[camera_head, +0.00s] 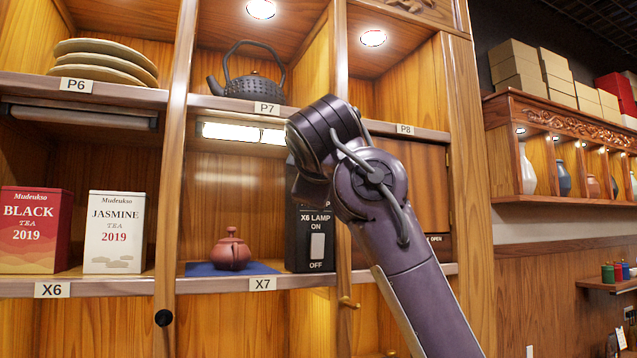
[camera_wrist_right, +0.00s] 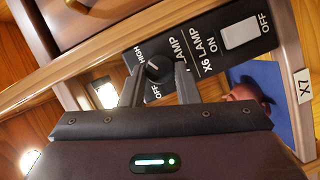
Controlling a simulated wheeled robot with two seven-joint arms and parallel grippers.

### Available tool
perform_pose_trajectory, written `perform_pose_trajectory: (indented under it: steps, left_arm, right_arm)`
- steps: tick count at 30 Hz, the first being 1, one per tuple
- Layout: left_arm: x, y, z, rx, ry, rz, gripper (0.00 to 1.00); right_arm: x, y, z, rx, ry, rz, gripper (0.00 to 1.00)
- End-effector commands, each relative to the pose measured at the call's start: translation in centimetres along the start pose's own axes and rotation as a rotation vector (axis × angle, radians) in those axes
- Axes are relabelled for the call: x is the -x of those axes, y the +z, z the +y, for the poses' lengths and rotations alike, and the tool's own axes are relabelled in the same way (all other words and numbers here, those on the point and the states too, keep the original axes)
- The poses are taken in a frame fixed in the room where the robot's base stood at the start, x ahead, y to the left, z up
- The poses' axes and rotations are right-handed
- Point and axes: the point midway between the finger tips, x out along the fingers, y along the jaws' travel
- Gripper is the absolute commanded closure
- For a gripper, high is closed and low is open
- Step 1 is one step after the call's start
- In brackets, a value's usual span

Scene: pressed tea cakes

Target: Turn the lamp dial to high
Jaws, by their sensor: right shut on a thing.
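The round black lamp dial (camera_wrist_right: 158,69) sits on a black control panel in the right wrist view, with HIGH printed at its upper left and OFF below it. My right gripper (camera_wrist_right: 160,76) has its two fingers on either side of the dial and is shut on it. The exact dial setting is hard to read. In the head view the panel (camera_head: 302,241) stands in bay X7, showing an X6 LAMP switch; my right arm covers the dial and gripper. The lamp strip (camera_head: 243,132) above bay X7 is lit. My left gripper is not in view.
A reddish teapot (camera_head: 231,250) stands on a blue cloth (camera_head: 264,267) left of the panel. A dark kettle (camera_head: 247,77) is on the shelf above. Wooden uprights flank the bay.

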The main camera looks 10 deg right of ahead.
Motion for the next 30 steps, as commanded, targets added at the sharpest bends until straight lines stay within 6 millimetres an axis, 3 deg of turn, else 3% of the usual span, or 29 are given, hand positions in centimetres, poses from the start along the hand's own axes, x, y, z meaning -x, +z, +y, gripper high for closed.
perform_pose_trajectory:
  steps: [6, 7, 12, 22, 30]
  left_arm:
    - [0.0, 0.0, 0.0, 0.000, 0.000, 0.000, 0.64]
    - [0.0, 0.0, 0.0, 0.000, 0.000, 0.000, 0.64]
    - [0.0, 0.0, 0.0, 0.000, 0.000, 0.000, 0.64]
    - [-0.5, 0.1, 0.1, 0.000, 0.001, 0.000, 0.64]
    - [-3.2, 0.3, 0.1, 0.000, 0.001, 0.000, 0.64]
  right_arm:
    - [-0.1, 0.1, -0.1, -0.001, -0.003, -0.003, 0.94]
    - [-0.1, 0.1, -0.1, -0.001, -0.003, -0.003, 0.69]
    - [-0.1, 0.0, -0.1, 0.000, -0.002, -0.002, 0.50]
    - [0.5, 0.0, -0.2, 0.000, 0.001, 0.001, 0.50]
    - [4.9, 0.1, -0.5, -0.001, 0.002, 0.002, 0.50]
